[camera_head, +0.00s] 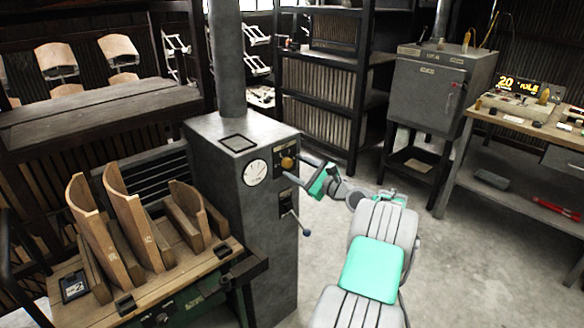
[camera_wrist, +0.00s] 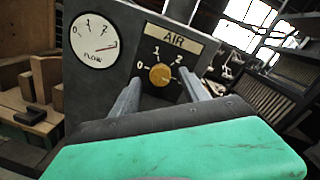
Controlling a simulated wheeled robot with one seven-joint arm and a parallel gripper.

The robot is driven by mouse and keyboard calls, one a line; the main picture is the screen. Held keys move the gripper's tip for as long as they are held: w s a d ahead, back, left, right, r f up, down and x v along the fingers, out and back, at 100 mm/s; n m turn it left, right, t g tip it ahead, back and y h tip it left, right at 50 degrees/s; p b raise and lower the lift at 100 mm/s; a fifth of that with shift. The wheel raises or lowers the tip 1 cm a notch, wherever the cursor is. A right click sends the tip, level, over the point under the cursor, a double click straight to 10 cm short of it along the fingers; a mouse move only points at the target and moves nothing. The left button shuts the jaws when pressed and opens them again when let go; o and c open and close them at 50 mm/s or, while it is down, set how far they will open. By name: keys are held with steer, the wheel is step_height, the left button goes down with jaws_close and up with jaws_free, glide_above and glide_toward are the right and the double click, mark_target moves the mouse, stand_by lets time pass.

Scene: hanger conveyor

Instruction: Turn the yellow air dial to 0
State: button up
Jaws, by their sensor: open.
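The yellow air dial (camera_wrist: 160,75) is a round knob on a dark plate, under a label reading AIR (camera_wrist: 172,40). The marks 0, 1 and 2 run around it from left to right. Which mark it points to is too small to tell. My gripper (camera_wrist: 160,78) is open, with one finger to the left of the dial and one to the right. In the head view my gripper (camera_head: 298,172) is close in front of the dial. I cannot tell whether the fingers touch it.
A white FLOW gauge (camera_wrist: 94,36) is left of the dial, its red needle pointing right. Below the dial, a lever with a ball end (camera_head: 306,231) sticks out from the cabinet. A wooden workbench (camera_head: 195,275) with curved wooden forms stands left. Open floor lies to the right.

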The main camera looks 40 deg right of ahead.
steer(key=shift+w, duration=1)
jaws_close()
steer(key=shift+a, duration=0.1)
